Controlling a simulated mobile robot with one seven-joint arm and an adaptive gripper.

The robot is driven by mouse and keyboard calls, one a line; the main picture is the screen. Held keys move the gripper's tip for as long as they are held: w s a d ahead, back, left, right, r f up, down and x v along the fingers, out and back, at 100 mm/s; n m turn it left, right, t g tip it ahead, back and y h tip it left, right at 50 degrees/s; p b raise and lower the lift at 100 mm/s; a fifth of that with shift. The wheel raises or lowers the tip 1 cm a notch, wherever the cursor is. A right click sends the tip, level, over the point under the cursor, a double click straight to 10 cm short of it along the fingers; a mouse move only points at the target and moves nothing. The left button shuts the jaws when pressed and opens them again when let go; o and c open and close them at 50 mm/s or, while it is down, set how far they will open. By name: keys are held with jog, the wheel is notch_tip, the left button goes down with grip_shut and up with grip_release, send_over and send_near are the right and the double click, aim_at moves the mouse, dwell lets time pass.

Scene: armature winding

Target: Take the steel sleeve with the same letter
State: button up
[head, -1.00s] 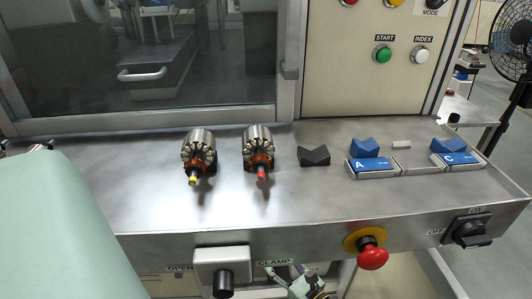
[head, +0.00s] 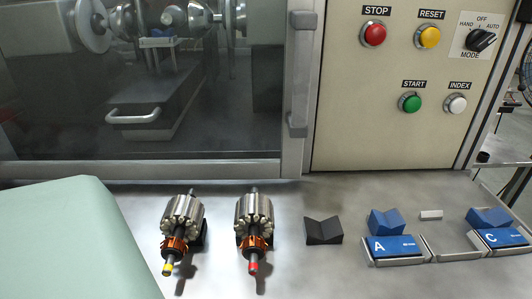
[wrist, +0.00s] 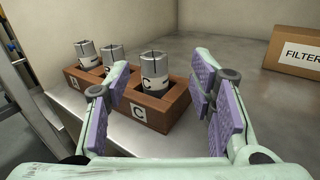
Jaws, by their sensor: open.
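In the wrist view a brown wooden rack (wrist: 180,108) stands on a grey surface and holds three steel sleeves upright. The nearest steel sleeve (wrist: 154,66) bears a dark letter that looks like a C, and the rack below it has a C label (wrist: 139,112). The middle sleeve (wrist: 113,53) and far-left sleeve (wrist: 84,50) stand behind it; their letters are unclear. My gripper (wrist: 161,76) is open and empty, its purple-padded fingers framing the nearest sleeve, without visible contact. In the head view blue cards marked A (head: 393,249) and C (head: 500,240) lie in holders at the bench's right.
A FILTER box (wrist: 296,59) stands at the right in the wrist view. In the head view two armatures, yellow-tipped (head: 181,222) and red-tipped (head: 254,222), lie beside an empty black V-block (head: 323,231). Blue V-blocks (head: 387,222) sit behind the cards. The middle holder (head: 452,249) is empty.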

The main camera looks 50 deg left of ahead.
jog(key=a, duration=0.2)
jog(key=a+p, duration=0.1)
jog(key=a, duration=0.1)
jog(key=shift+s+r, duration=0.15)
jog(key=shift+r, duration=0.15)
jog(key=shift+a+f, duration=0.1)
jog(key=shift+a, duration=0.35)
jog(key=shift+c, duration=0.5)
grip_shut()
